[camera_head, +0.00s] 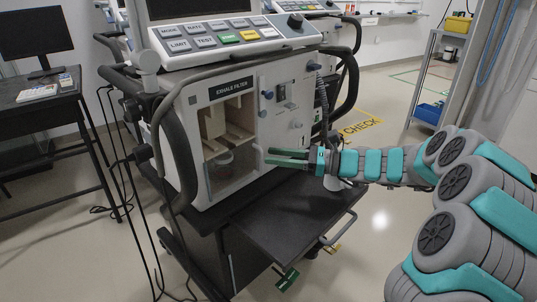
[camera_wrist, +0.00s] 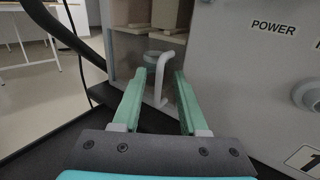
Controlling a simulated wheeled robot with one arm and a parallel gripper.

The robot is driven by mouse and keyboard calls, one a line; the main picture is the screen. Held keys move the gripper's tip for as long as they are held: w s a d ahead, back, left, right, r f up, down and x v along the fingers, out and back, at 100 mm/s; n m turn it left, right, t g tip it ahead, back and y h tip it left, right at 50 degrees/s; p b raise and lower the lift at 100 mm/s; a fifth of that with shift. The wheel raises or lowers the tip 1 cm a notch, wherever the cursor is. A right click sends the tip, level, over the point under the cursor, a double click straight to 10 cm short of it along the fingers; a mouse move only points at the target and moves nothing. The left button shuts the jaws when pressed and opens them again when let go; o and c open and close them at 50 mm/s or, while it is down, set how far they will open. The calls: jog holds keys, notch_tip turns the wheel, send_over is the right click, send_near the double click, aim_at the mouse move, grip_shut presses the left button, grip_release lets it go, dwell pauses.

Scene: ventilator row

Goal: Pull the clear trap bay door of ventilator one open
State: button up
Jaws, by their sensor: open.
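The ventilator (camera_head: 285,130) stands on a dark cart. Its front has a bay labelled EXHALE FILTER, with the clear bay door (camera_head: 228,130) over it; I cannot tell for certain whether the door is fully shut. Tan shelves and a pale round part show inside. In the wrist view a white upright handle (camera_wrist: 160,80) stands at the bay's front, and the bay (camera_wrist: 145,45) is behind it. My gripper (camera_head: 268,157) is open in front of the bay's right side. In the wrist view its green fingertips (camera_wrist: 157,75) lie either side of the handle, with gaps visible.
A dark shelf (camera_head: 300,212) with a front rail juts out below my gripper. A dark upright rail (camera_head: 178,150) runs left of the bay. Knobs (camera_head: 297,124) stick out at the right of the front panel. Open floor lies to the right.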

jog(key=shift+w+a, duration=0.15)
jog(key=shift+a, duration=0.55)
jog(key=shift+w+a, duration=0.1)
jog(key=shift+a, duration=0.6)
jog(key=shift+c, duration=0.3)
grip_shut()
